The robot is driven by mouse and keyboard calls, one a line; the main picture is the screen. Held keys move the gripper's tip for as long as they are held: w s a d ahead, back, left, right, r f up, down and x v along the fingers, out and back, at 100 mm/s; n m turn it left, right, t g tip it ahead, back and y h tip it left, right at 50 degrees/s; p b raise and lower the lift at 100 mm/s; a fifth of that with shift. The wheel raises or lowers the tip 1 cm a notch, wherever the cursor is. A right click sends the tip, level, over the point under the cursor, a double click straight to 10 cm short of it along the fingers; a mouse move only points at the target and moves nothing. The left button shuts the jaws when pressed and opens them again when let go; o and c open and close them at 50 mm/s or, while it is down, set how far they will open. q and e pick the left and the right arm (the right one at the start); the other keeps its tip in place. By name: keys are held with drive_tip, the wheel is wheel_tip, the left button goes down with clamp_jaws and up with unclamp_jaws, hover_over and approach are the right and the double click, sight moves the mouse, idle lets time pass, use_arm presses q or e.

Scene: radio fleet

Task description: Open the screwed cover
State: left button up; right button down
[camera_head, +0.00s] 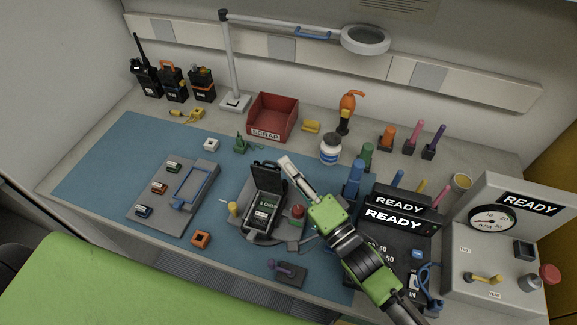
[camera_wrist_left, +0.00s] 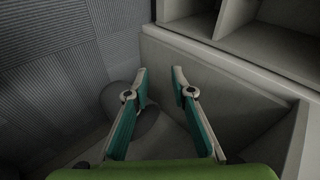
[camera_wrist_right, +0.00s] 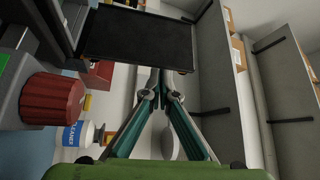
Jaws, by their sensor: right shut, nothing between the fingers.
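A black device (camera_head: 264,213) with a lit label sits in a grey fixture on the blue mat. Its dark cover (camera_head: 269,174) stands raised at the device's far edge, and a dark panel that looks like this cover fills the upper middle of the right wrist view (camera_wrist_right: 138,38). My right gripper (camera_head: 285,162) is shut and empty, its tips close to the right side of the raised cover; I cannot tell whether they touch. It also shows in the right wrist view (camera_wrist_right: 163,82). My left gripper (camera_wrist_left: 158,72) is open and empty, away from the bench.
A red knob (camera_head: 297,211) and a yellow knob (camera_head: 233,208) flank the device. A grey tray (camera_head: 146,208) lies left; a red scrap bin (camera_head: 273,118) stands behind. The READY box (camera_head: 402,219) and gauge panel (camera_head: 463,240) crowd the right.

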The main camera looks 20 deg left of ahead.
use_arm(q)
drive_tip(key=s+d+f+m+g+h, duration=0.1)
drive_tip(key=d+f+h, duration=0.3)
drive_tip(key=d+f, duration=0.4)
drive_tip(key=s+d+f+m+h, duration=0.1)
drive_tip(key=d+f+h, duration=0.3)
drive_tip(key=d, duration=1.2)
wheel_tip(320, 180, down, 5)
drive_tip(key=shift+s+d+r+g+h, duration=0.2)
drive_tip(key=shift+s+d+g+h, duration=0.15)
drive_tip(key=shift+s, duration=0.25)
